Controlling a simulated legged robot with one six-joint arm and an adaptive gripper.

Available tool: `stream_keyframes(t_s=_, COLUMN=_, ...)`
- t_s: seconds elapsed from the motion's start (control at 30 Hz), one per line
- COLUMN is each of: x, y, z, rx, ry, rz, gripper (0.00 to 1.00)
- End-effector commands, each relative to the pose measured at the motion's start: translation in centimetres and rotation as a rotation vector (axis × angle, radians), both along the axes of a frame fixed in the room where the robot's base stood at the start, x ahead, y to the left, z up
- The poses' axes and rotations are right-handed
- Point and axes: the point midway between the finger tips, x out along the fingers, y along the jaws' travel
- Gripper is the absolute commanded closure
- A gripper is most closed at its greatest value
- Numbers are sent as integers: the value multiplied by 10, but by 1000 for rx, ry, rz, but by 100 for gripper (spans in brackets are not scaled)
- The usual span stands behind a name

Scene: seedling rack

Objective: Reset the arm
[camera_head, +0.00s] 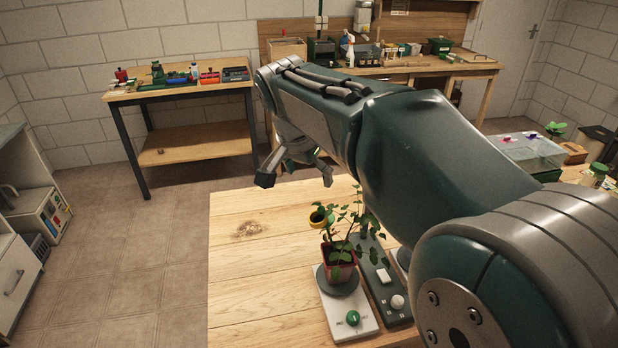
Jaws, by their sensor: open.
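My arm (420,150) reaches from the lower right over the wooden table and is bent at a raised joint. My gripper (296,179) hangs below the far end of the arm, with its fingers spread apart and nothing visible between them. It is beyond and above a leafy seedling in a red pot (341,268), apart from it. The arm hides part of the table and what stands behind it.
The pot stands on a white device with a green knob (353,318), beside a dark device with a white knob (397,301). The wooden table (255,262) is bare to the left. A clear-lidded box (529,150) stands at right. Workbenches (180,90) line the back wall.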

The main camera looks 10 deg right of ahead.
Motion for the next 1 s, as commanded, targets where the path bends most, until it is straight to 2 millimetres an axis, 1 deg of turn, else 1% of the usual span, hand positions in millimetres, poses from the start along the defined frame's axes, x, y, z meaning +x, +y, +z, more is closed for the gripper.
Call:
stream_keyframes(t_s=0.43, x=0, y=0, z=-1, rx=0, ry=0, rz=0, gripper=2)
stream_keyframes(t_s=0.57, x=-9, y=-3, z=1, rx=4, ry=-3, rz=29, gripper=2)
stream_keyframes(t_s=0.67, x=-27, y=-8, z=3, rx=13, ry=-11, rz=90, gripper=2)
stream_keyframes(t_s=0.77, x=-50, y=-13, z=3, rx=21, ry=-22, rz=171, gripper=2)
stream_keyframes(t_s=1.0, x=-103, y=-22, z=-5, rx=24, ry=-59, rz=362, gripper=2)
